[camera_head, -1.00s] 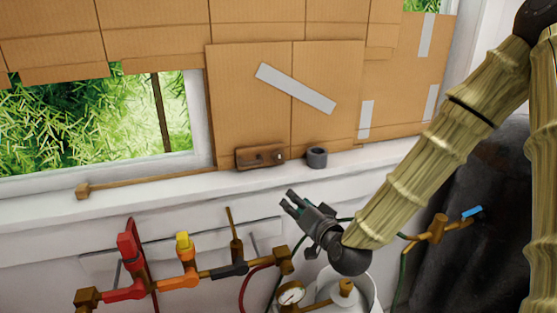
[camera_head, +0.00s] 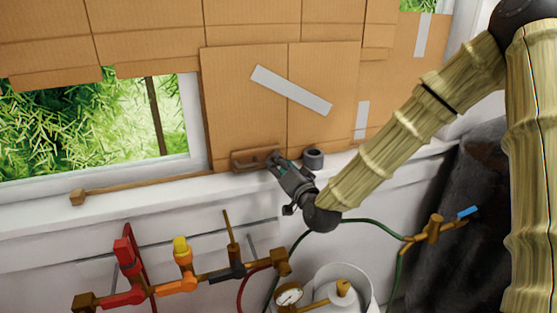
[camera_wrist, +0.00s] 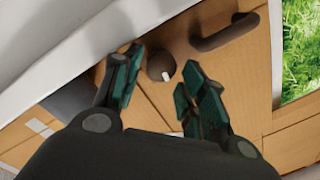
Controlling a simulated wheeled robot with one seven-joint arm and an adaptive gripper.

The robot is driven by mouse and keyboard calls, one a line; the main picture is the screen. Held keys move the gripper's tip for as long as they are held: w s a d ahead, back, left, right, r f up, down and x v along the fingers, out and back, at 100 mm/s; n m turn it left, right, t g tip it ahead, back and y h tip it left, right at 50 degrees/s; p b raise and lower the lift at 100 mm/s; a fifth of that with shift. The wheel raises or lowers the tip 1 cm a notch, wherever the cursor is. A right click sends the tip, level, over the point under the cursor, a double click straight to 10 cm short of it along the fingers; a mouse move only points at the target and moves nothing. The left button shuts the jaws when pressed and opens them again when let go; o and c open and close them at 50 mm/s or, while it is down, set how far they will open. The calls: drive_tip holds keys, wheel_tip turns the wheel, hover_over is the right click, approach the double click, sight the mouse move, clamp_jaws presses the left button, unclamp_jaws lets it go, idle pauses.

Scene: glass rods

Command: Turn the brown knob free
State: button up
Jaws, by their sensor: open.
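My gripper (camera_wrist: 160,85) is open, with one teal-padded finger on each side of the knob. Whether the fingers touch it I cannot tell. In the head view my gripper (camera_head: 275,161) reaches the right end of the brown block (camera_head: 243,159) on the window sill and hides the knob.
Cardboard (camera_head: 230,95) covers the wall behind. Below the sill are pipes with a red valve (camera_head: 124,252), an orange valve (camera_head: 182,260) and a gauge (camera_head: 289,295). The sill to the left holds a thin wooden stick (camera_head: 140,187).

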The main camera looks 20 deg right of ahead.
drive_tip(key=shift+w+a, duration=0.1)
drive_tip(key=shift+w, duration=0.75)
drive_tip(key=c, duration=0.7)
drive_tip(key=shift+c, duration=0.2)
